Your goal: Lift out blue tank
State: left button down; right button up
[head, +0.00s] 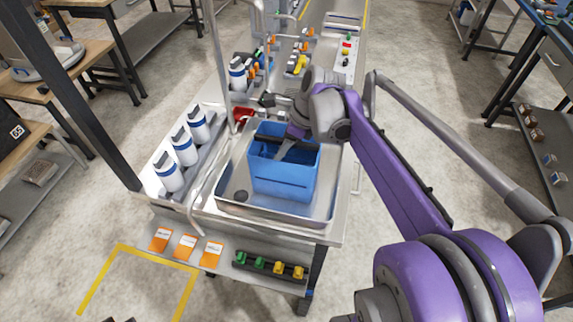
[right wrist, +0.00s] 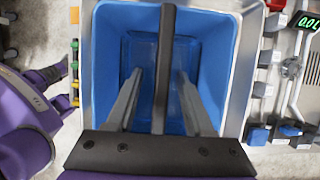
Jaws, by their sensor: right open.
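The blue tank (head: 282,180) stands upright in the metal basin (head: 230,202) at the end of the bench. A dark handle bar (right wrist: 166,50) spans its open top in the right wrist view. My right gripper (head: 287,150) is above the tank's mouth, pointing down into it. In the right wrist view its two grey fingers (right wrist: 157,85) are apart, one on each side of the bar, with visible gaps. The tank's inside (right wrist: 105,50) looks empty.
White bottles with dark tops (head: 183,148) stand in a row left of the basin. A bent metal pipe (head: 205,180) rises beside it. Orange cards (head: 185,246) and green and yellow knobs (head: 260,264) line the front. Floor beside the bench is clear.

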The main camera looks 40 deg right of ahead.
jog(key=shift+f, duration=0.25)
dwell(0.3)
grip_shut()
dwell(0.4)
dwell(1.1)
